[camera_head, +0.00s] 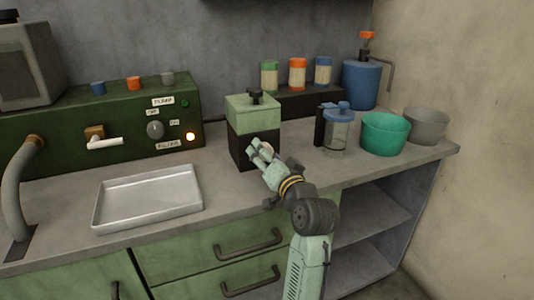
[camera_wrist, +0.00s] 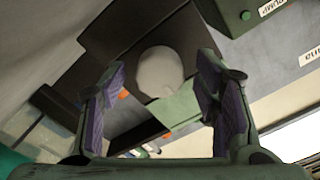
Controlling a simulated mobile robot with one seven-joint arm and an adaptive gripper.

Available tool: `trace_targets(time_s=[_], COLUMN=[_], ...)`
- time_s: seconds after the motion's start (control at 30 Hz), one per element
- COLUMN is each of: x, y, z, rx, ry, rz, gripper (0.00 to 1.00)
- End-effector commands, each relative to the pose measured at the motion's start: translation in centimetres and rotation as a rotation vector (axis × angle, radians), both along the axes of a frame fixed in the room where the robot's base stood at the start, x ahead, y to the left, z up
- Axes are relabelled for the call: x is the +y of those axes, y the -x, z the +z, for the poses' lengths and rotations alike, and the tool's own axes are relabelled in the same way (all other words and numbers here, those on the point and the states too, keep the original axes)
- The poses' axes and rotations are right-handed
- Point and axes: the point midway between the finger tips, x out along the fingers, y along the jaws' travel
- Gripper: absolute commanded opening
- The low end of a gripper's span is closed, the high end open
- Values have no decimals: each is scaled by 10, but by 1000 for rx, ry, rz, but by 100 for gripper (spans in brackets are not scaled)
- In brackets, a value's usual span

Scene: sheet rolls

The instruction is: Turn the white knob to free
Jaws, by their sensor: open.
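A round white knob (camera_wrist: 158,72) is on the front of a box with a dark lower body (camera_head: 240,152) and a green upper part (camera_head: 254,115). My gripper (camera_head: 259,148) is in front of this box, its fingers pointing at the front face. In the wrist view my open gripper (camera_wrist: 162,66) has one finger on each side of the knob, with visible gaps. I cannot tell whether the fingertips reach around it or stop short. In the head view the knob (camera_head: 267,150) is mostly hidden behind the fingers. No mark on it is readable.
A metal tray (camera_head: 148,207) lies at left on the counter. Behind it, a green panel (camera_head: 60,137) carries a white-handled lever (camera_head: 105,142), a grey dial (camera_head: 155,130) and a lit lamp (camera_head: 190,136). A blue-lidded jar (camera_head: 338,133) and green bowl (camera_head: 385,134) stand to the right.

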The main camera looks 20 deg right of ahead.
Motion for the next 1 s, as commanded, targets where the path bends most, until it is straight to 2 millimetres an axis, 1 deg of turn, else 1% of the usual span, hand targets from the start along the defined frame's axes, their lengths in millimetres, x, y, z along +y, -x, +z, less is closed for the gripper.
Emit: trace_targets(time_s=[0.27,1.0], x=[0,0], y=[-2,-1], z=[0,0], rx=[0,-1], ry=[0,0], rz=[0,-1], gripper=[56,8])
